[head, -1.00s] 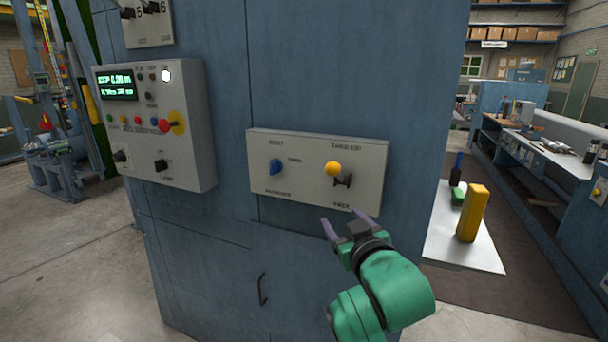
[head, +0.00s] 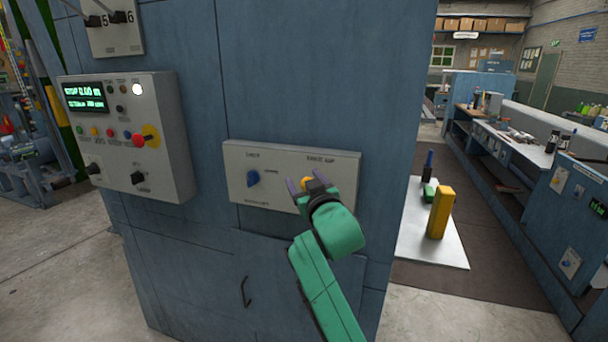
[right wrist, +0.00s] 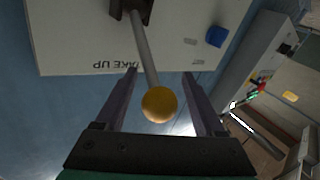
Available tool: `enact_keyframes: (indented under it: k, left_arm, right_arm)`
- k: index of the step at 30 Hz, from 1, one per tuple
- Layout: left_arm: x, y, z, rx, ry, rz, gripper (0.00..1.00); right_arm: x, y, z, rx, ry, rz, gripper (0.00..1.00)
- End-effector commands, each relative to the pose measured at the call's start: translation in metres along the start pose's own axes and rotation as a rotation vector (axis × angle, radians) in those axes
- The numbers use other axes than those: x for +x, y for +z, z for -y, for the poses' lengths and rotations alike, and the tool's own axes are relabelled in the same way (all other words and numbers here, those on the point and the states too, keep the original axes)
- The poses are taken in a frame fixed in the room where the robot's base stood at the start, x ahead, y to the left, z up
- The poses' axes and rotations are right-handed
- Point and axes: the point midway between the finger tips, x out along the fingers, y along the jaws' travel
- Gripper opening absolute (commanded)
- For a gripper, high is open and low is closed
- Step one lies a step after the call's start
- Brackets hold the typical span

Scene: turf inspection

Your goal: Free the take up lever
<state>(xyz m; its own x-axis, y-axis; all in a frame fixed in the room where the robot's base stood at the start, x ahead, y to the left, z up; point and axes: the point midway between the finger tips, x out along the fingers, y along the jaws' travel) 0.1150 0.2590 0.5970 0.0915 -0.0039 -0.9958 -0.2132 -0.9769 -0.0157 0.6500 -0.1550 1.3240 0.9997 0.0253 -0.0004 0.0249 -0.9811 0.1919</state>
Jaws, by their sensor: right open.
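The take up lever has a yellow ball knob (right wrist: 160,104) on a grey rod, rising from a dark pivot on a pale panel (head: 238,162). In the right wrist view the panel's "TAKE UP" label is upside down. My right gripper (head: 305,184) is at the lever, its two purple-grey fingers open. In the right wrist view the knob lies between the open fingers (right wrist: 160,95), with a gap visible on each side. In the head view the gripper hides most of the lever; only a bit of yellow shows. My left gripper is not in view.
A blue knob (head: 253,178) sits left of the lever on the same panel. A control box (head: 165,130) with a display and a red button juts out farther left. A pale shelf (head: 440,254) with a yellow block (head: 440,212) stands at the right.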

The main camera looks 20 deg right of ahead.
Motion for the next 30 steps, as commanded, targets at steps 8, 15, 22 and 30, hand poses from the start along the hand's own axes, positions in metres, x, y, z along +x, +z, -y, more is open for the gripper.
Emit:
enact_keyframes:
  k: [8, 15, 22, 30]
  left_arm:
    - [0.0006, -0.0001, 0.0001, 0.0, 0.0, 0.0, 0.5]
    - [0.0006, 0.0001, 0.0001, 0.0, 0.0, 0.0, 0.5]
    - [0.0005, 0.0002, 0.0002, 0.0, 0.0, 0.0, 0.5]
    - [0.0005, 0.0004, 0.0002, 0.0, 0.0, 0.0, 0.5]
  right_arm:
    - [-0.0002, 0.0005, 0.0002, 0.0, 0.0, 0.0, 0.33]
    - [-0.0004, 0.0005, 0.0002, 0.0, 0.0, 0.0, 0.0]
    - [-0.0004, 0.0006, 0.0002, 0.0, 0.0, 0.001, 0.0]
    - [-0.0004, 0.0006, 0.0003, 0.0, 0.0, 0.001, 0.0]
